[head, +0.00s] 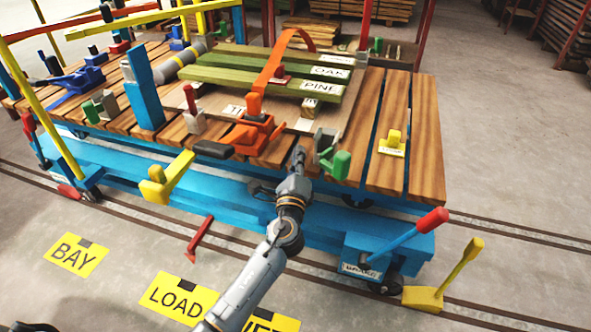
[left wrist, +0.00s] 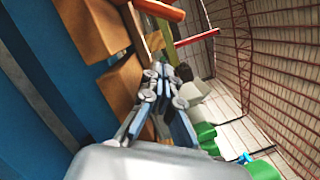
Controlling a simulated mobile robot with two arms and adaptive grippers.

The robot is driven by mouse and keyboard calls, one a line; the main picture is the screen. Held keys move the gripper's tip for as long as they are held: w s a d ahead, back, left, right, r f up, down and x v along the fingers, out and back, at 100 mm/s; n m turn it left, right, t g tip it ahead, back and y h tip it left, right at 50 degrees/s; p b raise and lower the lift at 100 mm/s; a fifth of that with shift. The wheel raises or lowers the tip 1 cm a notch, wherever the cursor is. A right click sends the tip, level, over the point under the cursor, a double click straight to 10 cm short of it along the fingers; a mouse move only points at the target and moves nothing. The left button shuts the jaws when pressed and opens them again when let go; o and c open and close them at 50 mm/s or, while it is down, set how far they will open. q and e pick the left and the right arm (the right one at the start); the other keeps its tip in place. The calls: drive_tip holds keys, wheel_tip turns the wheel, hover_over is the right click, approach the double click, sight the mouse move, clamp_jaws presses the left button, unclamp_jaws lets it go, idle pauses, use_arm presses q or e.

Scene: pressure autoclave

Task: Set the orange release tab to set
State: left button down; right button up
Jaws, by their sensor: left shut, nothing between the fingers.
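An orange ratchet (head: 252,134) sits at the near edge of the cart deck, with an orange strap (head: 283,62) rising from it over the timber. A small upright orange tab (head: 254,105) stands on it; I cannot tell for sure that this is the release tab, or its setting. A dark-ended lever (head: 213,149) sticks out to the left. My left gripper (head: 299,152) is shut and empty, just right of the ratchet and apart from it. Its fingertips show in the left wrist view (left wrist: 158,70). My right gripper is out of view.
A grey and green clamp (head: 328,146) stands close right of my left gripper. Green boards (head: 265,82) lie behind the ratchet. A yellow lever (head: 168,178) projects at the front left. A red-tipped brake lever (head: 410,236) stands at the right. The right deck is mostly clear.

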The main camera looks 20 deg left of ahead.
sight(278, 132)
use_arm(q)
drive_tip(key=shift+x, duration=1.1)
drive_tip(key=shift+w+a+r+p, duration=0.1)
drive_tip(key=shift+a+r+p, duration=0.5)
drive_tip(key=shift+a+r, duration=0.5)
drive_tip(key=shift+a, duration=0.55)
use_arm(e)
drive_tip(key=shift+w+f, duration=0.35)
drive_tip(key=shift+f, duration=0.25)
use_arm(q)
drive_tip(key=shift+r+p, duration=0.15)
drive_tip(key=shift+p, duration=0.15)
drive_tip(key=shift+a+r+n, duration=0.1)
drive_tip(key=shift+n, duration=0.3)
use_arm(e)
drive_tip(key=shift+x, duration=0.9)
